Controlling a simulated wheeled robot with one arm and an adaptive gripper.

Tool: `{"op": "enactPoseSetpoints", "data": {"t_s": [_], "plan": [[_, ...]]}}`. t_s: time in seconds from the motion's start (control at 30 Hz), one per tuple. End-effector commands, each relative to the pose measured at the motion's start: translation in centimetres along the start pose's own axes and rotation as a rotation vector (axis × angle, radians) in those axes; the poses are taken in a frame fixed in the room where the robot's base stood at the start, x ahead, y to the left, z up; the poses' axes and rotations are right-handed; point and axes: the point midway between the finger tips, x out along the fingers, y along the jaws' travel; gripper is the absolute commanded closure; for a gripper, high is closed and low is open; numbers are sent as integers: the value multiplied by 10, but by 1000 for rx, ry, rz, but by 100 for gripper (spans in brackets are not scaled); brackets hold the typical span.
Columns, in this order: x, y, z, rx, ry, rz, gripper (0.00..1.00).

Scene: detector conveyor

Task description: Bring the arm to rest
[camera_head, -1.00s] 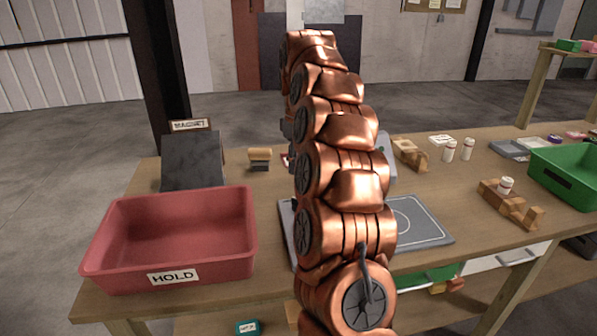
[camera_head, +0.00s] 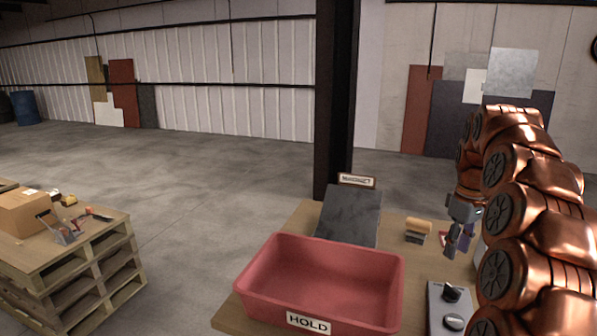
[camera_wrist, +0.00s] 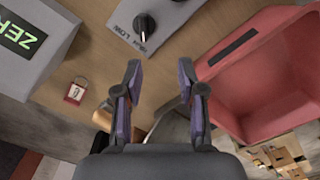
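My copper arm (camera_head: 530,210) rises at the right of the head view. My gripper (camera_head: 456,240) hangs over the table near its far side, partly beside the arm links. In the wrist view my gripper (camera_wrist: 159,66) has its two purple-padded fingers spread apart, with nothing between them. It points over the wooden table, between a grey knob box (camera_wrist: 150,25) and a red bin (camera_wrist: 270,75).
The red HOLD bin (camera_head: 270,290) stands on the table, before a dark sloped MAGNET plate (camera_head: 348,215). A wooden-topped block (camera_head: 418,230) and the knob box (camera_head: 450,305) are close by. A display box (camera_wrist: 30,50) is near the gripper. A loaded pallet stack (camera_head: 80,270) stands left; floor between is clear.

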Motion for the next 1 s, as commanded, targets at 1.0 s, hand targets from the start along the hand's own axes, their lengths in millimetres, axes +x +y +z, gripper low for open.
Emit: {"op": "enactPoseSetpoints", "data": {"t_s": [1.0], "plan": [[8,-266,138,175,-92,-36,60]]}}
